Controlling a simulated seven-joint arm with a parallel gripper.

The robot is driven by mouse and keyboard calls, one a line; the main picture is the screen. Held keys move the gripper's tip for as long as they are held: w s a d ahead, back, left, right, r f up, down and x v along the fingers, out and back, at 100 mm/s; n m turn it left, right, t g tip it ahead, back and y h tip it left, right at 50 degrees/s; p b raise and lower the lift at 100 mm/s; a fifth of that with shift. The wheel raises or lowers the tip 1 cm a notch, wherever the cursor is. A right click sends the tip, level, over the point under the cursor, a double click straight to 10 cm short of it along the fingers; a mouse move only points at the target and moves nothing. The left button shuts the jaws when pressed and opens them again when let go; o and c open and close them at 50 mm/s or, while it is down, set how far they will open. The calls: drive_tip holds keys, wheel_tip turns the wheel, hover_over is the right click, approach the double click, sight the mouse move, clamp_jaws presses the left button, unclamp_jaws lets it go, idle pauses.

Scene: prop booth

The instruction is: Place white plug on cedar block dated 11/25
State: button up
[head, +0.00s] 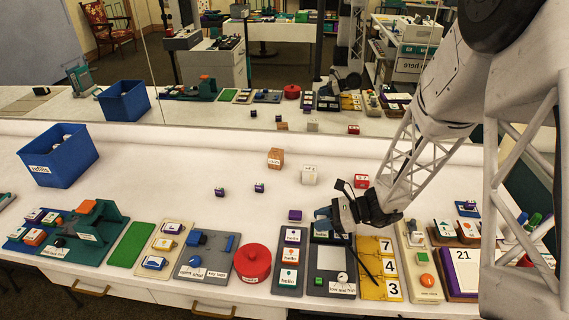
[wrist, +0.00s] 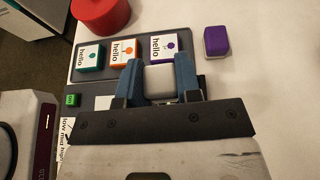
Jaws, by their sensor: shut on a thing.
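My gripper (head: 323,214) is low over the dark panel right of the hello tiles, and its blue fingers (wrist: 158,80) are shut on a small white plug (wrist: 159,83) in the wrist view. The plug is hidden by the fingers in the head view, and I cannot tell whether it touches the panel. A brown wooden cedar block (head: 275,158) stands on the open white table, up and left of my gripper. Its front marking is too small to read surely. A white block (head: 308,175) and a red block (head: 361,181) stand nearby, also marked.
Several hello tiles (wrist: 124,52) lie in a dark tray beside my gripper. A blue refills bin (head: 64,160) stands far left. The table's middle is mostly clear.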

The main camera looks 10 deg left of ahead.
drive_tip(key=w+a+r, duration=0.3)
drive_tip(key=w+a, duration=0.3)
drive_tip(key=w, duration=0.4)
drive_tip(key=w+a+r, duration=0.4)
drive_tip(key=w+a, duration=0.3)
drive_tip(key=w, duration=0.3)
drive_tip(key=shift+w+m+t, duration=0.3)
drive_tip(key=shift+t, duration=0.1)
drive_tip(key=shift+a, duration=0.1)
hover_over(276, 152)
drive_tip(key=shift+w+f, duration=0.15)
drive_tip(key=shift+f, duration=0.65)
drive_tip(key=shift+f, duration=1.75)
drive_tip(key=o, duration=0.9)
drive_tip(key=shift+f, duration=0.1)
